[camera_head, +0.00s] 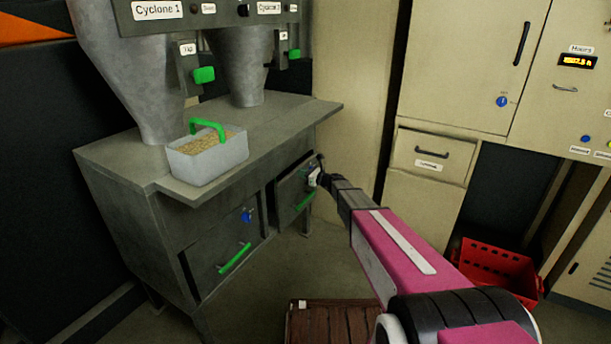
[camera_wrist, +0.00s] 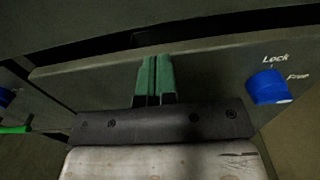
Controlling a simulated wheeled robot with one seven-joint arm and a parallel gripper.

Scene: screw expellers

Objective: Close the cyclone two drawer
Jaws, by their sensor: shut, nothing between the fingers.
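The cyclone two drawer (camera_head: 290,196) is the right-hand grey drawer in the cabinet, below the Cyclone 2 hopper (camera_head: 243,70). It stands partly out, and a dark gap shows behind its top edge in the wrist view. Its green handle (camera_head: 305,201) is low on the front. In the wrist view, the drawer front (camera_wrist: 210,75) carries a blue knob (camera_wrist: 268,87) marked Lock and Free. My gripper (camera_wrist: 155,62) is shut and empty, its green fingertips at the upper part of the drawer front. I cannot tell whether they touch it. The gripper's arm hides part of the drawer's right side.
The left drawer (camera_head: 222,250) has a blue knob and a green handle. A grey bin of grain (camera_head: 190,168) stands on the cabinet top. A red crate (camera_head: 497,268) and a brown slatted box (camera_head: 330,322) are on the floor. Beige cabinets (camera_head: 455,70) stand at right.

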